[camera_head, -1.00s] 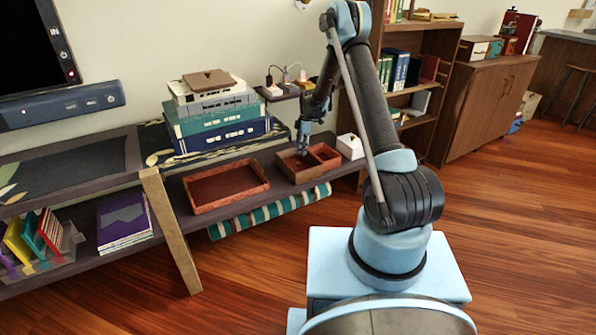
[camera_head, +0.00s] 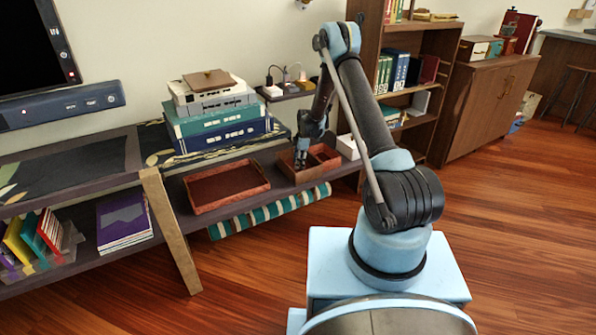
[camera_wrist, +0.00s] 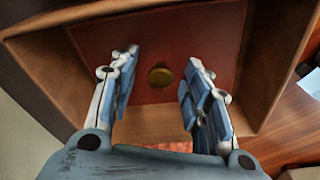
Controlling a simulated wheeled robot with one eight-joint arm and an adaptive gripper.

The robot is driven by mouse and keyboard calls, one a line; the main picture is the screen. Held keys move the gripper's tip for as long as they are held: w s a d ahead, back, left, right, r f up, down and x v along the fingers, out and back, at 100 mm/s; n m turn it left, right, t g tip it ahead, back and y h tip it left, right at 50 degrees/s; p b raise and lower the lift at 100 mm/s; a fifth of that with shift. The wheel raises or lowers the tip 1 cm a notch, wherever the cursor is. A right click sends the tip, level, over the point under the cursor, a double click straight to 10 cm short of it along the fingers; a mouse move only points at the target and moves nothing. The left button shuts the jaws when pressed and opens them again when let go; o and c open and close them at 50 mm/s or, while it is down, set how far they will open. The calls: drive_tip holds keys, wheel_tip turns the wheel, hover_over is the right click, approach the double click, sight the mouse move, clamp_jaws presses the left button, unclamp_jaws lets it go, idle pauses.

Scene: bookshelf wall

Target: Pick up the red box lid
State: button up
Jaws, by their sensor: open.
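The red box lid (camera_wrist: 170,38) shows in the wrist view as a flat dark-red panel with a round brass knob (camera_wrist: 160,75). It sits inside the walls of an open wooden box (camera_wrist: 275,45). My gripper (camera_wrist: 162,72) is open, with one finger on each side of the knob and a gap to both. Whether the fingertips touch the lid I cannot tell. In the head view my gripper (camera_head: 300,163) points down into the left part of the box (camera_head: 313,176) on the low shelf. There it hides much of the lid.
A shallow red tray (camera_head: 227,186) lies left of the box on the shelf (camera_head: 175,190). A white box (camera_head: 348,146) stands close on its right. Stacked boxes (camera_head: 215,118) rise behind the tray. The wooden floor (camera_head: 510,230) at the right is clear.

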clamp_jaws()
drive_tip(key=shift+r, duration=0.15)
